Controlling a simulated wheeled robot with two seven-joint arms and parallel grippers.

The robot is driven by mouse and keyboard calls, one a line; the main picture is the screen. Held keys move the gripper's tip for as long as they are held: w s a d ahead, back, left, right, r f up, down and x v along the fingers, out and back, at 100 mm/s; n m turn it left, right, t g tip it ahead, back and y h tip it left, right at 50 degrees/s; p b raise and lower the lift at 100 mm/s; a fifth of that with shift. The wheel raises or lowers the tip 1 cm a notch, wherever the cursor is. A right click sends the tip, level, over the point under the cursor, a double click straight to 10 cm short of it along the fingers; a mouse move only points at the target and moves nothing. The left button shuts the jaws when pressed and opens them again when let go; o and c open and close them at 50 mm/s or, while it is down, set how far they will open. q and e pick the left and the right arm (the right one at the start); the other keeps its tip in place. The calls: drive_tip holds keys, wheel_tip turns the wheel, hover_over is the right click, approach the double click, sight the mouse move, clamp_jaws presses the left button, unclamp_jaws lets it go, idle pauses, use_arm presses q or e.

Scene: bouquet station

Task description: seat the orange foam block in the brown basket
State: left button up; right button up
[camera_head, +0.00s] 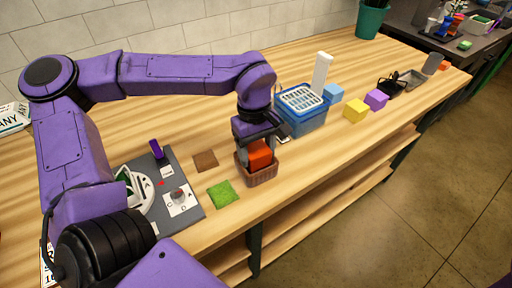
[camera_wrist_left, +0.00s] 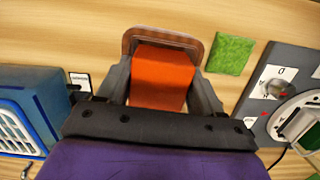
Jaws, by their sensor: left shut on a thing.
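The orange foam block (camera_head: 260,153) is between the fingers of my left gripper (camera_head: 259,146), which is shut on it. In the left wrist view the block (camera_wrist_left: 162,76) fills the space between the two fingers of the gripper (camera_wrist_left: 162,88). The brown basket (camera_head: 263,176) stands on the wooden table under the gripper. The block's lower part is hidden behind the basket's front wall in the head view. The basket's rim (camera_wrist_left: 163,34) shows beyond the block in the wrist view. I cannot tell whether the block touches the basket floor. My right gripper is not in view.
A blue basket (camera_head: 302,118) stands close behind on the right. A green square (camera_head: 222,194) and a brown square (camera_head: 205,160) lie left of the brown basket, near a grey panel (camera_head: 190,214). Yellow (camera_head: 355,111), purple (camera_head: 376,99) and light blue (camera_head: 333,92) blocks stand further right.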

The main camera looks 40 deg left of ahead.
use_arm(q)
drive_tip(key=o, duration=1.3)
drive_tip(key=shift+o, duration=0.5)
wheel_tip(320, 180, up, 7)
drive_tip(key=p, duration=0.9)
drive_tip(key=shift+a, duration=0.1)
